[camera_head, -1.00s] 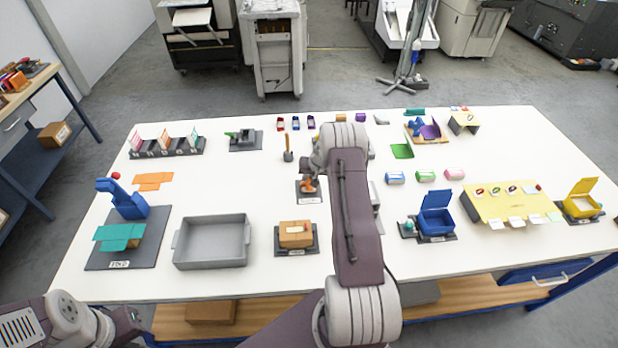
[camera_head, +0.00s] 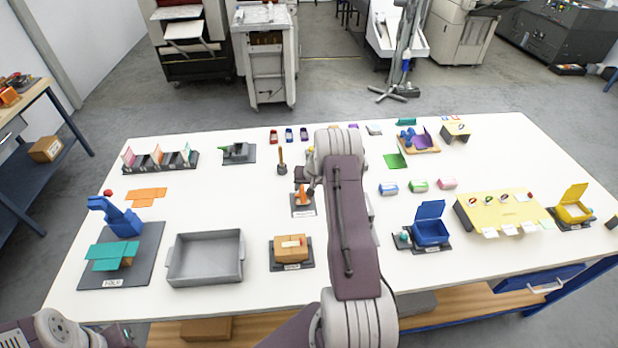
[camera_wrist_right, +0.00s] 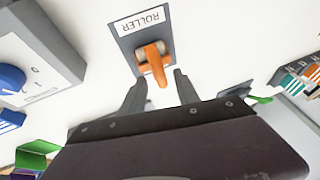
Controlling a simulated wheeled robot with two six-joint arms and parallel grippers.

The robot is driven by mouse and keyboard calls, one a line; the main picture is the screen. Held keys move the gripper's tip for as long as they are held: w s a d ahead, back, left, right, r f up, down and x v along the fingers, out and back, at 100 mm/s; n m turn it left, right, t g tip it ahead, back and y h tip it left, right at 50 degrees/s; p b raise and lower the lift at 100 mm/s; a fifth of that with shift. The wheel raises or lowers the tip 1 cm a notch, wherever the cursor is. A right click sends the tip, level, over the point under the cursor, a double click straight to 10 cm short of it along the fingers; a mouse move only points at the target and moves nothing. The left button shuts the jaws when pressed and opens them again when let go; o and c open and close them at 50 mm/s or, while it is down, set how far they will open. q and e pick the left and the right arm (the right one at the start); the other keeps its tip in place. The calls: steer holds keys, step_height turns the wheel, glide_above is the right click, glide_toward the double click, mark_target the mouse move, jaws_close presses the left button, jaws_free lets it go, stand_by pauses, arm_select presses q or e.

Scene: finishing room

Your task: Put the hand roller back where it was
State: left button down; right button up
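The hand roller (camera_head: 302,198) is orange and rests on a dark pad (camera_wrist_right: 125,43) labelled ROLLER near the middle of the table. In the right wrist view the roller's handle (camera_wrist_right: 154,62) points toward my right gripper (camera_wrist_right: 160,86). The two fingers are apart, one on each side of the handle's end, with a gap showing. In the head view my right gripper (camera_head: 308,183) is just behind the roller, and my forearm hides what lies to its right. My left arm shows at the bottom left corner; its fingertips cannot be made out.
A grey tray (camera_head: 207,279) and a pad with a brown box (camera_head: 291,248) stand in front. A blue press (camera_head: 118,217) is at the left. A blue open box (camera_head: 430,231) and a yellow board (camera_head: 500,214) are at the right. A brush-like tool (camera_head: 282,165) stands behind.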

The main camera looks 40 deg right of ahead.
steer(key=d+b+v, duration=0.1)
steer(key=b+v, duration=0.1)
steer(key=v, duration=0.8)
steer(key=s+a+r+n+g+y, duration=0.15)
steer(key=s+a, duration=0.25)
steer(key=a, duration=0.6)
steer(key=s+a+r+n+g, duration=0.1)
steer(key=s+a+n, duration=0.15)
steer(key=a, duration=0.65)
steer(key=s+a+n+g, duration=0.1)
steer(key=s+a, duration=0.4)
steer(key=s, duration=0.3)
steer(key=s+a+n, duration=0.2)
steer(key=s+a, duration=0.2)
steer(key=s, duration=0.3)
step_height(320, 180, down, 7)
steer(key=b, duration=0.6)
steer(key=shift+w+d+h, duration=0.15)
steer(key=shift+w+h, duration=0.15)
steer(key=shift+h, duration=0.05)
steer(key=shift+r, duration=0.2)
